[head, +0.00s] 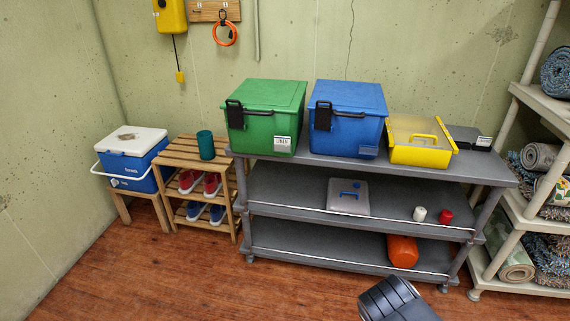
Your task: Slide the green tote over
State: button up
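The green tote (266,118) stands upright at the left end of the top shelf of a grey shelf unit (340,172). It has a closed lid, a black handle and latch on its front, and a small white label at its lower right. A similar blue tote (347,119) stands close to its right, with a narrow gap. A dark ribbed part of my arm shows at the bottom edge, well below and to the right of the green tote. My gripper's fingers are not in view.
A yellow case (421,140) and a dark flat box (468,138) stand right of the blue tote. A teal cup (206,145) is on a wooden rack (182,155) left of the shelf. A cooler (132,158) stands farther left. The wooden floor in front is mostly clear.

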aim_at(256, 137)
jog(key=i+j+u, duration=0.1)
jog(key=i+j, duration=0.8)
jog(key=i, duration=0.15)
jog(key=u, duration=0.05)
